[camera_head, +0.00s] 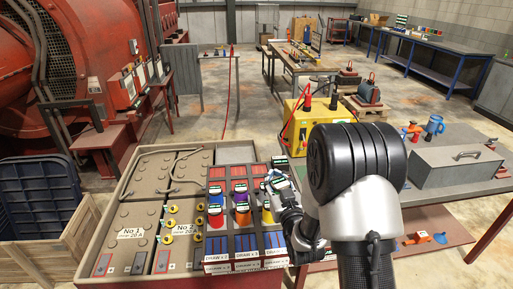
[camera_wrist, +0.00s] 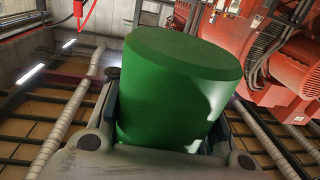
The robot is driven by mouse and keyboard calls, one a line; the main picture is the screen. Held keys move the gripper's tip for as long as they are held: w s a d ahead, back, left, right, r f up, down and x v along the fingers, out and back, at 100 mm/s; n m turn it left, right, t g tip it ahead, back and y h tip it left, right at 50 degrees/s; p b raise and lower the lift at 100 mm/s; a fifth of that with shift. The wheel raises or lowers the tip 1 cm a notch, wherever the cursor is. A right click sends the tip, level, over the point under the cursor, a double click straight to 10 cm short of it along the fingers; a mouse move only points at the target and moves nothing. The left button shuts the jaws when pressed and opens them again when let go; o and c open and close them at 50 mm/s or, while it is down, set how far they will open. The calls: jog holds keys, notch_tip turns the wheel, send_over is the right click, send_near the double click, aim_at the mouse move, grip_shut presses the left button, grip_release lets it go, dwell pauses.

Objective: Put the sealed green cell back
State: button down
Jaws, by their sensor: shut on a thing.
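My gripper (camera_wrist: 165,130) is shut on a green cell (camera_wrist: 180,85), a smooth cylinder with a flat end that fills the middle of the wrist view. In the head view my gripper (camera_head: 277,184) is at the right side of a rack (camera_head: 243,243) of coloured cells; the green cell cannot be made out clearly there. Whether the held cell touches the rack cannot be told.
A grey battery bench (camera_head: 150,215) with yellow caps (camera_head: 169,238) lies left of the rack. A yellow box (camera_head: 300,125) stands behind my gripper. A grey toolbox (camera_head: 455,165) and a blue jug (camera_head: 434,125) stand on the table at right. Open floor lies behind.

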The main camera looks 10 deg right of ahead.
aim_at(280, 181)
jog(key=shift+m+h, duration=0.5)
jog(key=shift+h, duration=0.2)
jog(key=s+r, duration=0.4)
jog(key=shift+r, duration=0.35)
jog(key=shift+s+d+r, duration=0.2)
jog(key=shift+s+r, duration=0.1)
jog(key=shift+s, duration=0.15)
